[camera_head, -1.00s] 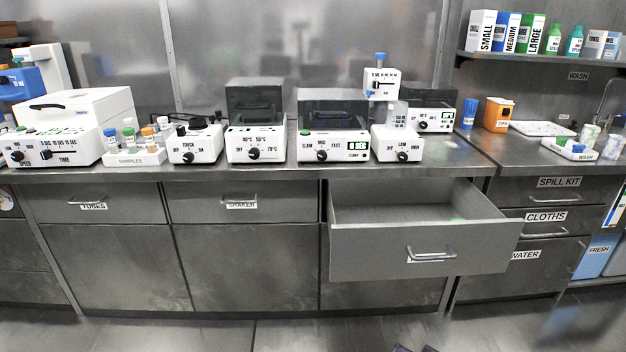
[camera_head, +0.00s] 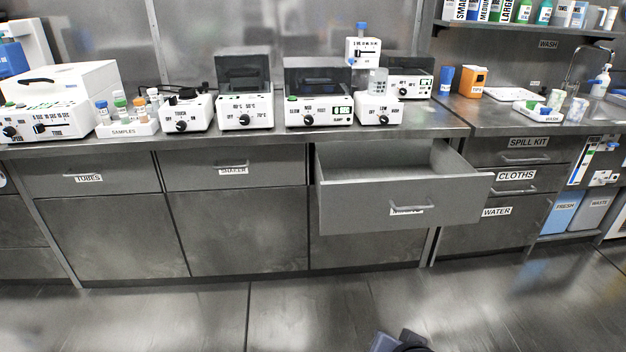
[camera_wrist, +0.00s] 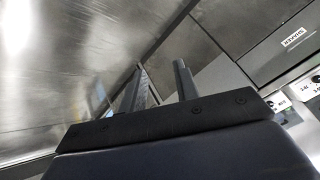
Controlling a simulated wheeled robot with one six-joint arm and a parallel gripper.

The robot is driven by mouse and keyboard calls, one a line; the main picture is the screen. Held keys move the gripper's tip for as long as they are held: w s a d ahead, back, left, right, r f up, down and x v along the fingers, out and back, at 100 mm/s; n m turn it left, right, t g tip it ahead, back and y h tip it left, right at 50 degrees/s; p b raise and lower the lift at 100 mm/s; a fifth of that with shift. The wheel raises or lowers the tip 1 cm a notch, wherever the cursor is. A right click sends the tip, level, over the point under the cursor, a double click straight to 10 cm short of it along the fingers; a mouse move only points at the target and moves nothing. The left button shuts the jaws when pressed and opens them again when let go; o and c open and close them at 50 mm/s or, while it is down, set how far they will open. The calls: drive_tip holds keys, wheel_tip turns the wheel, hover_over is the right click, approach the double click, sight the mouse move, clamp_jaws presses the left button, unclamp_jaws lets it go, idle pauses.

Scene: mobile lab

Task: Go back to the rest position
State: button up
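My gripper (camera_wrist: 162,85) shows in the wrist view with two dark fingers standing apart. Nothing is visible between them. A dark part of my arm (camera_head: 400,342) shows at the bottom edge of the head view, well in front of the cabinets; the fingers cannot be made out there. The open drawer (camera_head: 402,200) is pulled out of the cabinet row right of centre, and its visible inside is grey and looks empty. My arm part is apart from it.
The counter (camera_head: 230,140) holds several white devices and a samples rack (camera_head: 127,129). The tubes drawer (camera_head: 90,174) and shaker drawer (camera_head: 233,172) are closed. The floor (camera_head: 200,318) in front is clear.

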drive_tip(key=shift+s+d+f+n+g+h+p, duration=0.2)
drive_tip(key=shift+s+d+g+p, duration=0.1)
drive_tip(key=shift+d, duration=0.15)
drive_tip(key=shift+s+d+f+n+g+h+p, duration=0.1)
drive_tip(key=shift+s+d+f+g+p, duration=0.15)
drive_tip(key=shift+d, duration=0.2)
